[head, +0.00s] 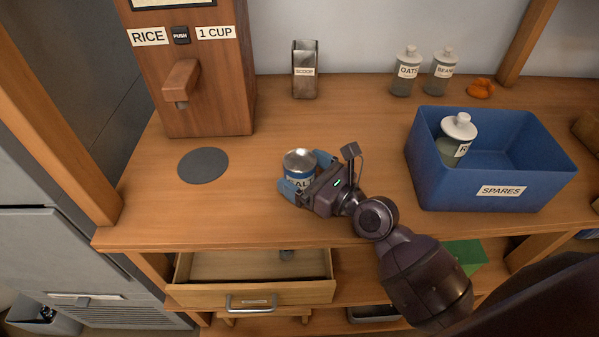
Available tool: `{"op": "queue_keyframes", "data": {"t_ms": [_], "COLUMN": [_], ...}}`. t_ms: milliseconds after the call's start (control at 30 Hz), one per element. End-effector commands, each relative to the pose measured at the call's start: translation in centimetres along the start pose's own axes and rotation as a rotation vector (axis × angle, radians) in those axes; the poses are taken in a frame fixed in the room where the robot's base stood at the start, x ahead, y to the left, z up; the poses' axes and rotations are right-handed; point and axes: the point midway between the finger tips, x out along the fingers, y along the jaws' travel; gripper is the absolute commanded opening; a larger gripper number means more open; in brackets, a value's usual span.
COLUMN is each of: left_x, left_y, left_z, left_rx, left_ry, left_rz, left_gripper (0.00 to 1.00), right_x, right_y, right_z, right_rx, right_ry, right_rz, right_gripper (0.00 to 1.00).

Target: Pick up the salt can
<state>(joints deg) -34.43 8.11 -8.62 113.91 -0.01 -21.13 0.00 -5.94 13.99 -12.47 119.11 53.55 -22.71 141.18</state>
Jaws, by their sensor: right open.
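The salt can (299,161) stands upright on the wooden counter, with a silvery lid and a blue and white label partly reading "ALT". My right gripper (302,175) reaches in from the lower right, with its blue fingers open on either side of the can. One finger is at the can's lower left and the other at its upper right. Whether the fingers touch the can is too small to tell. Part of the can's lower side is hidden by the gripper. My left gripper is not in view.
A blue SPARES bin (490,165) holding a jar (455,150) stands to the right. A wooden rice dispenser (190,80) and grey disc (203,165) are to the left. A scoop holder (305,80) and jars (405,75) stand behind. An open drawer (250,290) juts out below.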

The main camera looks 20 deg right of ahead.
Motion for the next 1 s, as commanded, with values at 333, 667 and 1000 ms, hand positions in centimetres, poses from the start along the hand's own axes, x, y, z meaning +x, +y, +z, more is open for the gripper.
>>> {"op": "queue_keyframes", "data": {"t_ms": [333,667,1000], "left_x": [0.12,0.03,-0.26], "left_y": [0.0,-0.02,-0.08], "left_z": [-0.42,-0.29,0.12], "left_rx": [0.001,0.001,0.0], "left_ry": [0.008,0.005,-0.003], "left_rz": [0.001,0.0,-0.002], "left_gripper": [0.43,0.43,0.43], "right_x": [0.93,0.9,0.91], "right_y": [0.02,0.01,0.0], "right_z": [-0.03,-0.03,0.14], "right_rx": [0.0,0.0,0.0], "right_ry": [0.001,0.001,-0.001], "right_rz": [0.0,0.0,0.0], "right_gripper": [0.97,0.5,0.34]}}
